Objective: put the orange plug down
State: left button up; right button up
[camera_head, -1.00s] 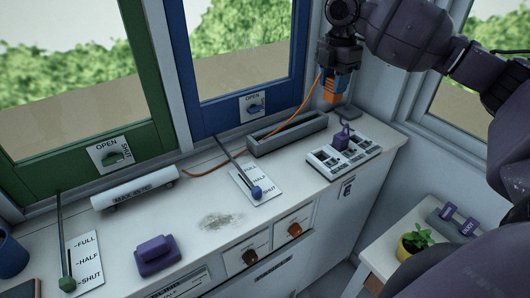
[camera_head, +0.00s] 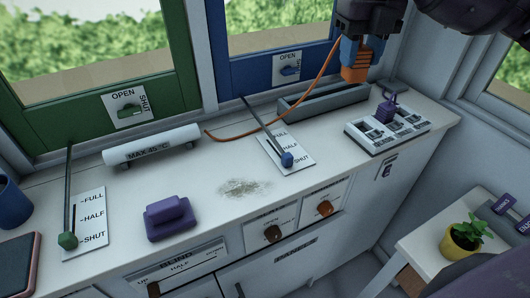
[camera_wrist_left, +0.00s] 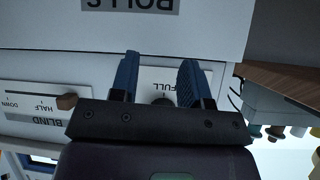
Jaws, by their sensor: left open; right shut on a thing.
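The orange plug (camera_head: 355,70) is in my right gripper (camera_head: 354,50), whose blue fingers are shut on it at the top right of the head view. The plug hangs above the right end of a long grey trough (camera_head: 322,106) on the counter; I cannot tell whether it touches anything. An orange cord (camera_head: 266,128) runs from it down left across the trough to the counter near the white tube. My left gripper (camera_wrist_left: 158,82) is open and empty in the left wrist view, in front of a white cabinet front; it does not show in the head view.
A switch panel (camera_head: 388,130) with a purple handle stands right of the trough. A slider plate (camera_head: 286,152), white tube heater (camera_head: 152,145) and purple block (camera_head: 170,217) share the counter (camera_head: 330,168). A potted plant (camera_head: 464,239) stands on a lower table at right.

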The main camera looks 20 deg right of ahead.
aim_at(355, 82)
jog(key=shift+s+a+n, duration=0.15)
jog(key=shift+s+n, duration=0.1)
jog(key=shift+n, duration=1.25)
notch_tip(355, 82, down, 8)
jog(key=shift+r+b, duration=0.2)
jog(key=shift+b, duration=0.65)
notch_tip(355, 82, down, 12)
jog(key=b, duration=0.2)
jog(key=shift+f+b, duration=0.1)
jog(key=shift+b, duration=0.2)
jog(key=shift+f, duration=0.25)
jog(key=shift+r, duration=0.1)
